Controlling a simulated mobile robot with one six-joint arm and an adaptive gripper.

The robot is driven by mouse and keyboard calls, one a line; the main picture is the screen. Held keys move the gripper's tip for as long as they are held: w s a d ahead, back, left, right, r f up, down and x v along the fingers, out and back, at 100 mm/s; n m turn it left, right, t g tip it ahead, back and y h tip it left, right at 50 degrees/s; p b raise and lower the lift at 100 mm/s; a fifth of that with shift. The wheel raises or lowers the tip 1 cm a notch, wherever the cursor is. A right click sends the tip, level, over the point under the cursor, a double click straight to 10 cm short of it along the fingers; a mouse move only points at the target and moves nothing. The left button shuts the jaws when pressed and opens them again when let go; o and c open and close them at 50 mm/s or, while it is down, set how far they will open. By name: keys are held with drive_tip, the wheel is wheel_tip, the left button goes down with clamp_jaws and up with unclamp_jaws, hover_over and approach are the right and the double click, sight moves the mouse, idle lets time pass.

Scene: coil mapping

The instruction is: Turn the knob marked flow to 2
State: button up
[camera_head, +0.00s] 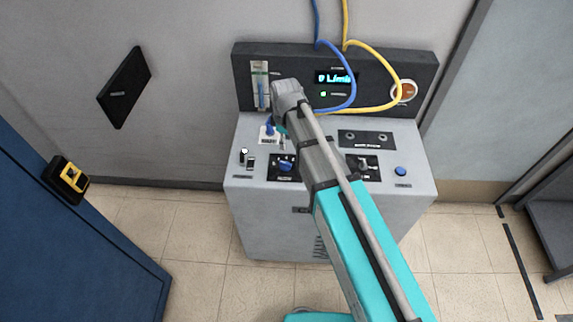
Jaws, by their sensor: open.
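The grey console (410,190) carries several controls on its sloping top. A blue knob (285,166) sits on a black plate at front centre-left, and a dark knob (364,167) with a light mark sits on another black plate to the right. A blue control (269,127) stands on a white plate at the back left. The labels are too small to read, so I cannot tell which knob is marked flow. My gripper (282,141) is open above the console top, beside the blue control and behind the front blue knob. My wrist and arm partly hide it and the middle of the panel.
The upright back panel (300,70) holds a gauge tube, a lit display and a round dial. Blue (353,85) and yellow (395,92) cables loop in front of it. Toggle switches (246,158) stand at the left, and a blue button (400,171) at the right.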

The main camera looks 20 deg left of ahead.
sight(286, 163)
drive_tip(key=shift+f+b, duration=5.25)
drive_tip(key=shift+f, duration=0.25)
